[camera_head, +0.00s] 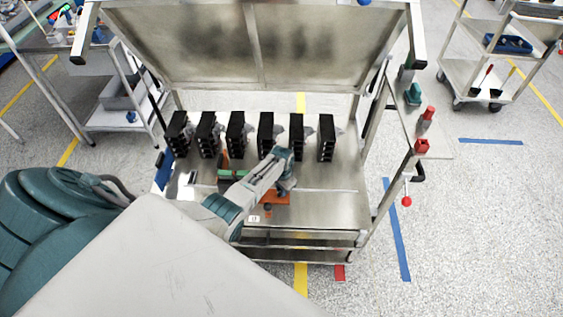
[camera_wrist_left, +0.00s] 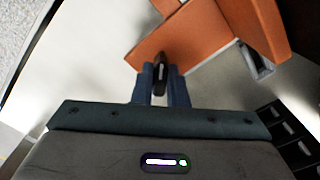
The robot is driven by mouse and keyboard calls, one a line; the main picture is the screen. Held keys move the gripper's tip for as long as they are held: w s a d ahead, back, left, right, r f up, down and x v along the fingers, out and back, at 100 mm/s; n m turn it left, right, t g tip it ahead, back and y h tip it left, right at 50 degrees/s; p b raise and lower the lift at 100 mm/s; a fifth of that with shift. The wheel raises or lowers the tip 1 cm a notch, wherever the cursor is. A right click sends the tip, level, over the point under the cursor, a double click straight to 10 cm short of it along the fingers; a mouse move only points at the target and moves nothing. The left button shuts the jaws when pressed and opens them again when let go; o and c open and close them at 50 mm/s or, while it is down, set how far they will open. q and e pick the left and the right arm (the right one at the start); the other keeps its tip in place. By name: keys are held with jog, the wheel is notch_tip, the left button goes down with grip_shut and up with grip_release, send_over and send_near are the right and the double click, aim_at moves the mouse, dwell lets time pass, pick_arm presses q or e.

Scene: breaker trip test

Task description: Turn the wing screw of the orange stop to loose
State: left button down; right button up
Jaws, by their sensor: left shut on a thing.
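The orange stop (camera_head: 276,198) lies on the steel bench top, partly hidden under my left wrist in the head view. In the left wrist view the orange stop (camera_wrist_left: 195,35) fills the upper middle, with a flat plate and a raised block. A black wing screw (camera_wrist_left: 161,66) stands at the near edge of its plate. My left gripper (camera_wrist_left: 160,84) is shut on the wing screw, one finger on each side. In the head view my left gripper (camera_head: 284,188) points down at the stop, its fingertips hard to make out. My right gripper is not in view.
A row of several black breakers (camera_head: 236,135) stands along the back of the steel bench (camera_head: 335,205). A green and brown piece (camera_head: 233,174) lies left of my wrist. The bench's right front is clear.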

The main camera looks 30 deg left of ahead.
pick_arm(q)
jog(key=n+p, duration=0.1)
jog(key=n, duration=0.3)
jog(key=shift+r+n, duration=0.1)
jog(key=shift+n, duration=0.2)
jog(key=n+p, duration=0.1)
jog(key=n, duration=0.3)
jog(key=shift+n, duration=0.4)
jog(key=c, duration=1.4)
grip_release()
jog(key=shift+c, duration=0.2)
jog(key=shift+r, duration=0.3)
notch_tip(320, 180, up, 10)
jog(key=p, duration=0.1)
